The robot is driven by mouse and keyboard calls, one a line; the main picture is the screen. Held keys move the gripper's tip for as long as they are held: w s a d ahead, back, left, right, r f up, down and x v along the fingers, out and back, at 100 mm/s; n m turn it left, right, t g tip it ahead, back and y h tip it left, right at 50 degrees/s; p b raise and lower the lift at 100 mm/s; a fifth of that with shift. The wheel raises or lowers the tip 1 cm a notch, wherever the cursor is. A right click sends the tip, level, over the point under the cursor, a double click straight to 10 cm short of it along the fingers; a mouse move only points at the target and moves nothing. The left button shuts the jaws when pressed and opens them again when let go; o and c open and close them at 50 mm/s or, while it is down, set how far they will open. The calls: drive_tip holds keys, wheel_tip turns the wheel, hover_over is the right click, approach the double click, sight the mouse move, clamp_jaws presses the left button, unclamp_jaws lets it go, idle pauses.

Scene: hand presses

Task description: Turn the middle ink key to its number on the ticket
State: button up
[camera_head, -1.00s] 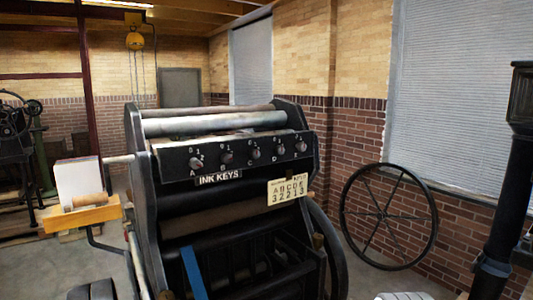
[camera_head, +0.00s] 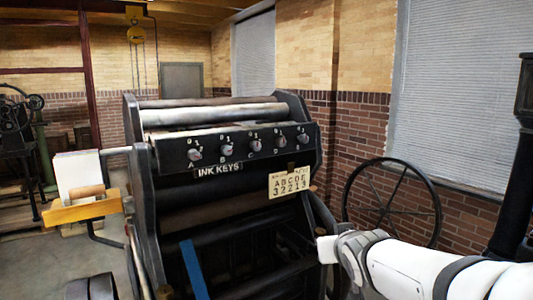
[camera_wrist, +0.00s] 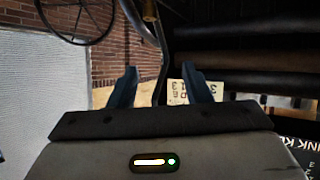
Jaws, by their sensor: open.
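A row of ink keys runs along the black panel of the press, lettered A to E. The middle one, key C (camera_head: 255,146), is a small light knob with numbers by it; its setting is too small to read surely. The cream ticket (camera_head: 289,182) hangs below the panel's right end and appears to read 3 2 2 1 3 under A to E, so 2 under C. In the wrist view the ticket (camera_wrist: 178,92) shows upside down beyond my gripper (camera_wrist: 159,82). My gripper is open and empty, its dark blue fingers apart, low and right of the keys.
The INK KEYS label (camera_head: 218,171) sits under the panel. A large spoked wheel (camera_head: 391,205) stands right of the press, behind my arm. A wooden bracket (camera_head: 82,206) juts out at left. The space in front of the keys looks clear.

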drive_tip(key=w+a+r+n+t+y, duration=0.4)
drive_tip(key=w+a+r+t+y, duration=0.15)
drive_tip(key=w+a+r, duration=0.35)
drive_tip(key=n+y+b, duration=0.1)
drive_tip(key=n+y, duration=0.3)
drive_tip(key=y, duration=0.5)
approach(258, 148)
drive_tip(key=w+r, duration=0.1)
drive_tip(key=shift+n+g, duration=0.3)
drive_tip(key=shift+g, duration=0.15)
drive_tip(key=p+x, duration=0.2)
drive_tip(key=x, duration=0.6)
drive_tip(key=shift+a+r, duration=0.1)
drive_tip(key=shift+a, duration=0.25)
drive_tip(key=shift+c, duration=0.4)
clamp_jaws()
